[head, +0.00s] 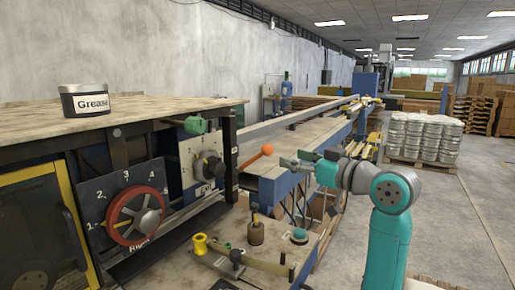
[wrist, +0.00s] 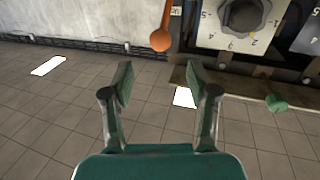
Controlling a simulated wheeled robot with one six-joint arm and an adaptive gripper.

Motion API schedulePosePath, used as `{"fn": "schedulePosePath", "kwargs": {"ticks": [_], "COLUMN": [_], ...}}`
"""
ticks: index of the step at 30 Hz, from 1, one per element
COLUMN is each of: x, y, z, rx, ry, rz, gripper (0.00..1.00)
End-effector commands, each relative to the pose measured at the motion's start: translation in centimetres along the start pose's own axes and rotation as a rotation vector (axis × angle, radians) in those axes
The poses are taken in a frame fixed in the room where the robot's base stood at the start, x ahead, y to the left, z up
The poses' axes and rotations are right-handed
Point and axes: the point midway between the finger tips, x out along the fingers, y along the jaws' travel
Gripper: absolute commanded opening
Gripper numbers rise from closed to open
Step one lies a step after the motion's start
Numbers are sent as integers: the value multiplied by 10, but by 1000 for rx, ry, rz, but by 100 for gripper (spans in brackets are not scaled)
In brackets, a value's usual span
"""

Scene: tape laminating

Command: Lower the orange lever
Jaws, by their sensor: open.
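The orange lever (head: 266,150) sticks out beside the dial panel, angled up to the right with its rounded knob at the upper end. In the wrist view the orange lever (wrist: 161,38) hangs in from the top edge, knob downward in the picture, just beyond the gap between the fingers. My gripper (head: 290,159) is open and empty, just right of the lever knob in the head view. In the wrist view my gripper (wrist: 158,75) has its two fingers well apart, with nothing between them. The lever's base is partly hidden behind the panel edge.
A panel with a grey dial (head: 209,166) stands left of the lever. A red numbered handwheel (head: 136,216) and a grease can (head: 86,100) on the worktop are further left. A lower bench with small knobs, including a yellow spool (head: 200,244), lies below.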

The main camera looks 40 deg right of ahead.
Motion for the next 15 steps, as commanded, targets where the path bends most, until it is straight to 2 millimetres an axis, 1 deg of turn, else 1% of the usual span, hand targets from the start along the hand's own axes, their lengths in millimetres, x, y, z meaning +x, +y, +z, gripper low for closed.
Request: {"fn": "schedulePosePath", "kwargs": {"ticks": [5, 12, 15], "x": [22, 66, 81], "y": [-2, -1, -1], "z": [0, 0, 0], "rx": [2, 2, 1], "ry": [-1, -1, -1], "rz": [-4, -4, -3], "gripper": [59, 59, 59]}}
